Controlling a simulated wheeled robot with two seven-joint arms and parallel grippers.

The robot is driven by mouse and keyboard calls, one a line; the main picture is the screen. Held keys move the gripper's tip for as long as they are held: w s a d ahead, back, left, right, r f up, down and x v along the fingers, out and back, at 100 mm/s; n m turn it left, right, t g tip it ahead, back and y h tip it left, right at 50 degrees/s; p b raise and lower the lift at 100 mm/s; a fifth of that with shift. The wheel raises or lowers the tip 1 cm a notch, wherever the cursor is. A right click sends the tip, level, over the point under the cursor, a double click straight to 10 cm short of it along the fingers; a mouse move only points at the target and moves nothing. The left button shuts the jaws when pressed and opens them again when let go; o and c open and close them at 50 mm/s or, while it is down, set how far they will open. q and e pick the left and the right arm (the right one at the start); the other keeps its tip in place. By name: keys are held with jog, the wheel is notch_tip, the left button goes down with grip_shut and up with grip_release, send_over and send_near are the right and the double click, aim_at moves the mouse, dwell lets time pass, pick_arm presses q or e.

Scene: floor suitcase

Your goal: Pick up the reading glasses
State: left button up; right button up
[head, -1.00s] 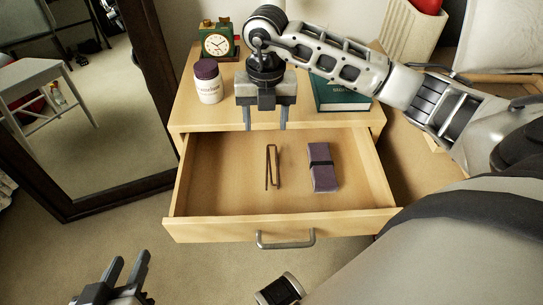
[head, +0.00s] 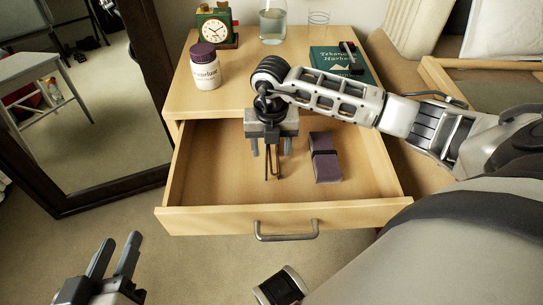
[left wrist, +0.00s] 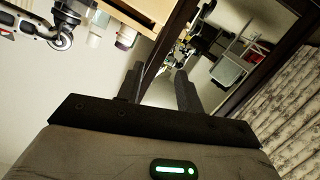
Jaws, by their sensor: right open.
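The reading glasses (head: 273,163) lie folded on the floor of the open drawer (head: 215,190), seen as thin brown bars. My right gripper (head: 270,148) points down into the drawer just above and behind the glasses, its two fingers apart on either side of their far end. The gripper hides that far end, and I cannot tell whether it touches them. My left gripper (head: 116,258) is low at the left, over the carpet and away from the drawer, its fingers apart and empty. Its fingers also show in the left wrist view (left wrist: 160,90).
A purple case with a dark band (head: 325,160) lies in the drawer right of the glasses. A mirror (head: 130,110) stands left.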

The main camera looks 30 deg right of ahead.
notch_tip(320, 180, down, 2)
jog(key=shift+f+b, duration=0.25)
jog(key=shift+b, duration=0.05)
jog(key=c, duration=1)
pick_arm(q)
jog(key=shift+w+d+r+t+h, duration=0.2)
jog(key=shift+w+r+t+h, duration=0.15)
jog(key=shift+r, duration=0.2)
pick_arm(e)
jog(key=shift+c, duration=0.2)
pick_arm(q)
jog(key=shift+s, duration=0.1)
pick_arm(e)
jog(key=shift+r, duration=0.1)
